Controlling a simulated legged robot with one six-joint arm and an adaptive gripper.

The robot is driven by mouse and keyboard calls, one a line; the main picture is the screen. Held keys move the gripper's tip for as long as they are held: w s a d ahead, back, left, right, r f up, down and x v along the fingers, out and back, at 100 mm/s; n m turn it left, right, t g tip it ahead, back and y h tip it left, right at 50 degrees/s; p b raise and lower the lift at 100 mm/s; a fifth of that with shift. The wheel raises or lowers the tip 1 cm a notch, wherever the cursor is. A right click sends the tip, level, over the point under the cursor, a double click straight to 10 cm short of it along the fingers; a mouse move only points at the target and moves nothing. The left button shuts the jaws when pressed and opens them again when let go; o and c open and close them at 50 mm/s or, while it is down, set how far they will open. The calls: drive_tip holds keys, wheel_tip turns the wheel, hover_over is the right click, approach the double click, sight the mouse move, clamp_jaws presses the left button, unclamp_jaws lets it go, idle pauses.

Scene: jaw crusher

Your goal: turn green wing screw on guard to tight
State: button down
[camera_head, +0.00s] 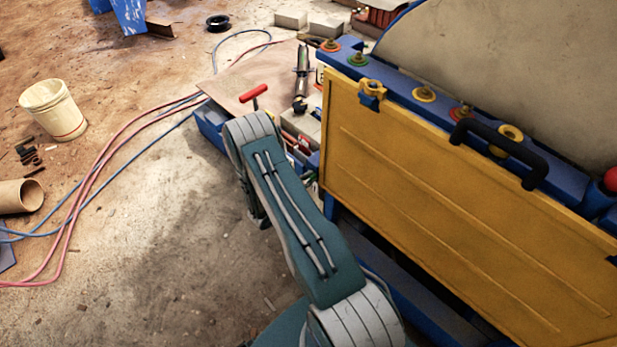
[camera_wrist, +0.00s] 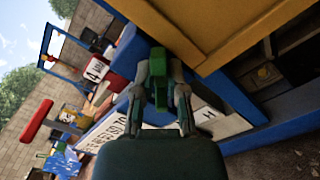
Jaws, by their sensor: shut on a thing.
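In the wrist view the green wing screw (camera_wrist: 157,68) stands out in front of the blue frame, close to the lower edge of the yellow guard. My gripper (camera_wrist: 160,94) has one finger on each side of it and is shut on it. Whether the screw is tight cannot be told. In the head view the yellow guard (camera_head: 440,205) is a large ribbed panel on the right. There my gripper and the green wing screw are hidden behind my arm.
A blue rail (camera_head: 393,82) with several ringed fittings runs along the guard's top, with a black handle (camera_head: 498,150). A red T-handle (camera_head: 254,92) and a board with tools lie beyond my arm. Hoses (camera_head: 95,185) and a bucket (camera_head: 53,112) are on the floor left.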

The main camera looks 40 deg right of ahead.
drive_tip(key=m, duration=0.4)
drive_tip(key=shift+f+m, duration=0.15)
drive_tip(key=shift+m, duration=0.15)
drive_tip(key=shift+s+f+m, duration=0.1)
drive_tip(key=shift+m, duration=0.9)
drive_tip(key=shift+s+f+m, duration=0.1)
drive_tip(key=shift+m, duration=0.9)
drive_tip(key=c, duration=0.7)
unclamp_jaws()
drive_tip(key=shift+f, duration=0.1)
drive_tip(key=shift+d, duration=0.15)
